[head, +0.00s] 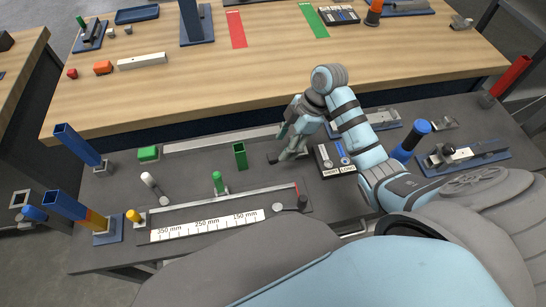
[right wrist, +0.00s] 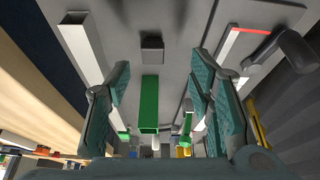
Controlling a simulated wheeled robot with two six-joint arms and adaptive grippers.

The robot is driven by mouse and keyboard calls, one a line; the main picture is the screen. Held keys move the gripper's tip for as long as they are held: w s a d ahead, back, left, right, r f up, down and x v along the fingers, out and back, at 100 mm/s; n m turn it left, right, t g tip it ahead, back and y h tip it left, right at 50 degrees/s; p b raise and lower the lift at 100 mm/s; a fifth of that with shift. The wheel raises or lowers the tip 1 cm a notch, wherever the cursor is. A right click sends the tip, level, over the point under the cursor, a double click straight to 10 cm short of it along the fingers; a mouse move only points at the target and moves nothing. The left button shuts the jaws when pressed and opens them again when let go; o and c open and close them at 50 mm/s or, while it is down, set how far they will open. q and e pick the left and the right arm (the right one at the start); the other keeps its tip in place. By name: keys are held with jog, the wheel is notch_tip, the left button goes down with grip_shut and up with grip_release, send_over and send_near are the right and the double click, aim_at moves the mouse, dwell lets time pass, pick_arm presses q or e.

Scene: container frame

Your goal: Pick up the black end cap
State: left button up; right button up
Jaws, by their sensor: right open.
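The black end cap (right wrist: 152,48) is a small dark square piece on the grey bench in the right wrist view. It lies between the lines of my two fingers, apart from both. In the head view the cap (head: 273,158) shows as a small dark spot beside my right fingertips. My right gripper (head: 287,151) is open, pointing down low over the bench, with nothing between its fingers. In the right wrist view its fingers (right wrist: 160,72) stand on either side of a green square tube (right wrist: 149,103) farther off. My left gripper is not in view.
The green tube (head: 240,156) stands left of my right gripper. A ruler fixture (head: 207,225) with a dark handle lies in front. A long light bar (head: 220,139) lies behind. A black labelled box (head: 331,158) is close on the right. A wooden table (head: 270,70) is behind.

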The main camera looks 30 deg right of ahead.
aim_at(273, 156)
jog(key=x, duration=0.3)
jog(key=w+x, duration=0.1)
jog(key=x, duration=0.2)
jog(key=shift+w+a, duration=0.15)
jog(key=shift+a, duration=0.05)
jog(key=shift+a+f, duration=0.1)
jog(key=shift+f, duration=0.15)
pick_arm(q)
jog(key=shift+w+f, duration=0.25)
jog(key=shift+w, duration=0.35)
pick_arm(e)
jog(key=shift+r, duration=0.1)
jog(key=shift+s, duration=0.2)
jog(key=shift+c, duration=1.4)
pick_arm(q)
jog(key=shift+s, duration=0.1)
pick_arm(e)
jog(key=c, duration=0.6)
